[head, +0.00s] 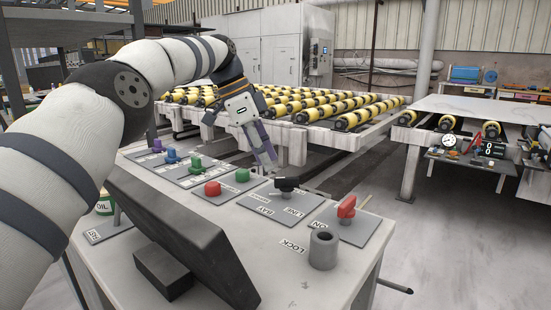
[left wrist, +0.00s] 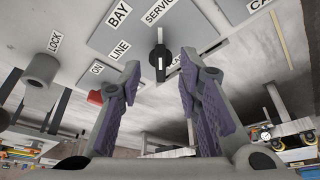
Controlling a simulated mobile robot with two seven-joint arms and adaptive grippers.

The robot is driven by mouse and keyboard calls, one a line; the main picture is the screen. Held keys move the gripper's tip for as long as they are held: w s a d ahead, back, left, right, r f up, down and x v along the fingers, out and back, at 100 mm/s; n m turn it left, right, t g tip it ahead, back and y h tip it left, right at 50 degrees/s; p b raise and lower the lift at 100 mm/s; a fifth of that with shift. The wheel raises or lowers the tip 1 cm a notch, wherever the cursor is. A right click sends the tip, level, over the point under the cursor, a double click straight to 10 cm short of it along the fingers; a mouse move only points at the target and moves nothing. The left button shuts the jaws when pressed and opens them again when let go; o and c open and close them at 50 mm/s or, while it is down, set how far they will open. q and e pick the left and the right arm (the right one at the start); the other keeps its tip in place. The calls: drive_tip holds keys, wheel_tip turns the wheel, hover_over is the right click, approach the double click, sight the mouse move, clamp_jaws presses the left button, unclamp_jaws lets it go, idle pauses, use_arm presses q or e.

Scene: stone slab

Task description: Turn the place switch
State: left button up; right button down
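The black switch (head: 287,184) with a pointed knob sits on a grey plate on the console's far right part. In the left wrist view the black switch (left wrist: 160,56) stands between labels reading BAY, LINE and SERVICE; one more label beside it is partly hidden. My left gripper (head: 268,158) is above and just behind the switch in the head view, fingers pointing down. In the left wrist view the left gripper (left wrist: 160,72) is open and empty, its purple-padded fingers on either side of the knob, apart from it. My right gripper is not in view.
A red switch (head: 347,207) marked ON and a grey LOCK cylinder (head: 323,250) stand to the right. Red (head: 212,188) and green (head: 242,175) buttons are to the left. A large dark slab (head: 185,240) rises at the front. Yellow rollers (head: 355,113) lie behind.

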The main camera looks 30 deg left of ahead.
use_arm(q)
drive_tip(key=s+a, duration=0.5)
drive_tip(key=a, duration=0.2)
drive_tip(key=shift+s+a, duration=0.3)
drive_tip(key=shift+a, duration=0.1)
drive_tip(key=shift+f, duration=0.1)
